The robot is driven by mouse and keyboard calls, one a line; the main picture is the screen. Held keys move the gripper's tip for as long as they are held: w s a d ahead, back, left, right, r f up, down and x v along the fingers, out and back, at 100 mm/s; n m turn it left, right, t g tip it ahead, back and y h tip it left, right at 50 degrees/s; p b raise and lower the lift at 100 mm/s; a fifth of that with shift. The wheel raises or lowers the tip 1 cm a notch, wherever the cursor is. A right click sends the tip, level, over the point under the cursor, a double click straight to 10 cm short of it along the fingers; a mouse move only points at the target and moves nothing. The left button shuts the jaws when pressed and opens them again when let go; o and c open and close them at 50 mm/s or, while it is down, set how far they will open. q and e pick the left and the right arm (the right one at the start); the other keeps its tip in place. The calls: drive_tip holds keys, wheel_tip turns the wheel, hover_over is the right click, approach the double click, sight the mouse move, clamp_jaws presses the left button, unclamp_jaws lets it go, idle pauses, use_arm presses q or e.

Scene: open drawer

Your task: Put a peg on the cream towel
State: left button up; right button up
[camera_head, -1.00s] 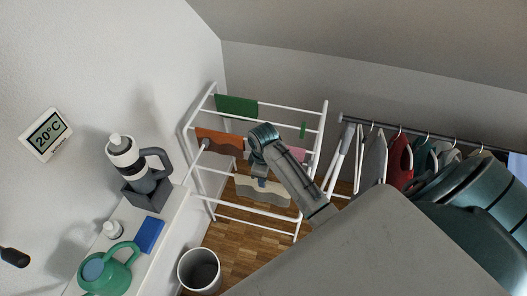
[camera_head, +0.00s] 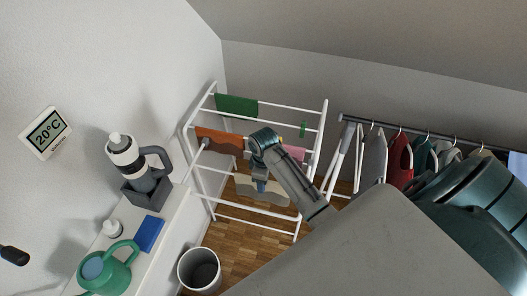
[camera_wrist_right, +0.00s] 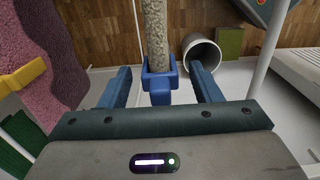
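The cream towel (camera_head: 277,192) hangs over a lower rod of the white drying rack. In the right wrist view the towel (camera_wrist_right: 156,35) shows nearly edge-on as a speckled strip. A blue peg (camera_wrist_right: 159,84) sits around the near edge of this strip. My right gripper (camera_wrist_right: 160,84) is open, one blue finger on each side of the peg, with a visible gap to both. In the head view my right gripper (camera_head: 261,184) is at the towel, partly hidden by its own arm. My left gripper is not in view.
The rack (camera_head: 325,125) also holds a green towel (camera_head: 236,106), an orange-brown towel (camera_head: 218,140) and a pink towel (camera_head: 294,153). A yellow peg (camera_wrist_right: 22,76) is on the pink towel, close left of my gripper. A bin (camera_head: 199,269) stands on the floor.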

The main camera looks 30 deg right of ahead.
wheel_tip(320, 180, up, 4)
drive_tip(key=shift+w+r+b, duration=0.1)
drive_tip(key=shift+r+b, duration=0.1)
drive_tip(key=shift+b, duration=0.6)
wheel_tip(320, 180, up, 4)
drive_tip(key=shift+f, duration=0.1)
drive_tip(key=shift+r+p, duration=1.35)
